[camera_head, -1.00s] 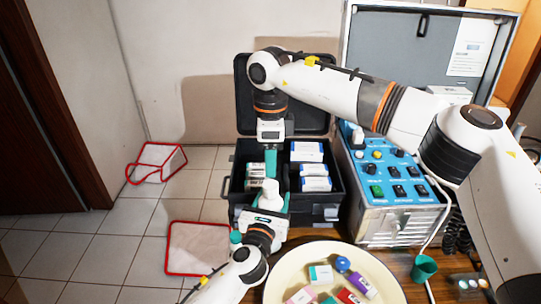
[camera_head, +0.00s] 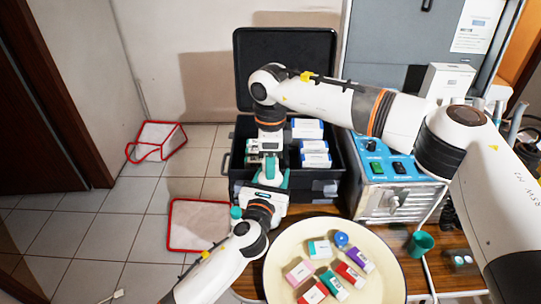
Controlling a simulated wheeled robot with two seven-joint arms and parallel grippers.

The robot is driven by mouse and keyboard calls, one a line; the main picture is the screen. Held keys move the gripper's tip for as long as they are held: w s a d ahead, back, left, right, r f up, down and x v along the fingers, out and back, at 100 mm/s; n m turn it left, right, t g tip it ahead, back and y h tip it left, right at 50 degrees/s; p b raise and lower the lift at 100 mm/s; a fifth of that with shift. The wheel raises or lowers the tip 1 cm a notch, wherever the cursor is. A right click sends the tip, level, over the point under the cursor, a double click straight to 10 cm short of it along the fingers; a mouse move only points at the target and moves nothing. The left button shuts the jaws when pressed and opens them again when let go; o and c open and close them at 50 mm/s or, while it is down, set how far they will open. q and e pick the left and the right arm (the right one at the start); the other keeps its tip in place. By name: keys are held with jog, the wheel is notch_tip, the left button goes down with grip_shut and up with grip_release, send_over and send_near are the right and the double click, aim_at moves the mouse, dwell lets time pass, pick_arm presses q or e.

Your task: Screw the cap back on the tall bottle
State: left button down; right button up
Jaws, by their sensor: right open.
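My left gripper (camera_head: 266,190) is in front of the black case, low in the middle of the view. It appears shut around a white bottle, most of which is hidden by the two hands. My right gripper (camera_head: 271,168) points down from above, directly over the left one. Its teal fingers are open and reach down around the bottle's top. Whether a cap sits on the bottle or between these fingers cannot be made out. A round blue cap-like piece (camera_head: 341,239) lies on the cream tray (camera_head: 283,262).
The open black case (camera_head: 335,172) holds white boxes (camera_head: 313,147) right behind my grippers. A blue control unit (camera_head: 400,190) stands to its right. Small coloured boxes lie on the tray, with a teal cup (camera_head: 419,244) beside it. Red-edged bags (camera_head: 198,222) lie on the floor at left.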

jog(key=c, duration=1)
jog(key=o, duration=1.2)
jog(key=shift+c, duration=0.2)
jog(key=shift+r, duration=0.1)
notch_tip(320, 180, up, 12)
